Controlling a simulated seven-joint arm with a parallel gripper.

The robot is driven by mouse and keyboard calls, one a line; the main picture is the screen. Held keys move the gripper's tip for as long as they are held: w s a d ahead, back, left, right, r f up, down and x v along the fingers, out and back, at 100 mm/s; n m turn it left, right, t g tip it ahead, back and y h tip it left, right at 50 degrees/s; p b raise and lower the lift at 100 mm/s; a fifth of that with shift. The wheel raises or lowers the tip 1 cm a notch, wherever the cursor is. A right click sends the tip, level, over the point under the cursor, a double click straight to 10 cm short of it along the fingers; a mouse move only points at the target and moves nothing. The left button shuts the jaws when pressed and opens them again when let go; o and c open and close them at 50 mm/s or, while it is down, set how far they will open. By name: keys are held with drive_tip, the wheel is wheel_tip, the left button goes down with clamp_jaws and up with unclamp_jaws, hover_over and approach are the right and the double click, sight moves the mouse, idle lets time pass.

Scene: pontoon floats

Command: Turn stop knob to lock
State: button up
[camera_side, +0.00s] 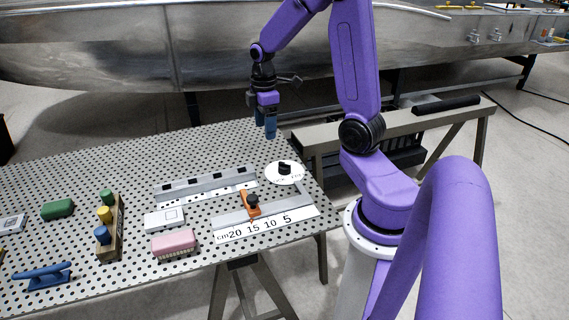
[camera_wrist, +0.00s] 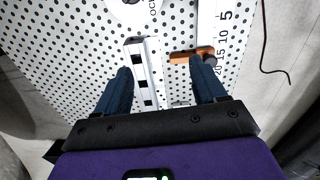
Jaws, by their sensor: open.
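A black knob (camera_side: 285,168) sits on a round white dial plate (camera_side: 298,176) near the right corner of the perforated table. In the wrist view the white dial plate (camera_wrist: 128,14) is cut off by the top edge, with part of a lettered label showing. Which way the knob points is too small to tell. My gripper (camera_side: 269,134) is above the table's far edge, behind the dial and apart from it, fingers down. In the wrist view my gripper (camera_wrist: 160,65) is open, with nothing held between its blue fingers.
An orange stop (camera_side: 250,204) with a black top sits on a ruler (camera_side: 290,220). A slotted metal rail (camera_side: 205,184) lies beside it. A white box (camera_side: 164,218), pink brush (camera_side: 174,243), peg block (camera_side: 115,225), green block (camera_side: 57,210) and blue tool (camera_side: 45,275) lie left.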

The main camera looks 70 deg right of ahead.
approach(284, 163)
drive_tip(key=shift+m, duration=0.3)
wheel_tip(284, 163, down, 10)
drive_tip(key=shift+s+r, duration=0.1)
idle(0.5)
drive_tip(key=shift+c, duration=0.3)
drive_tip(key=c, duration=1)
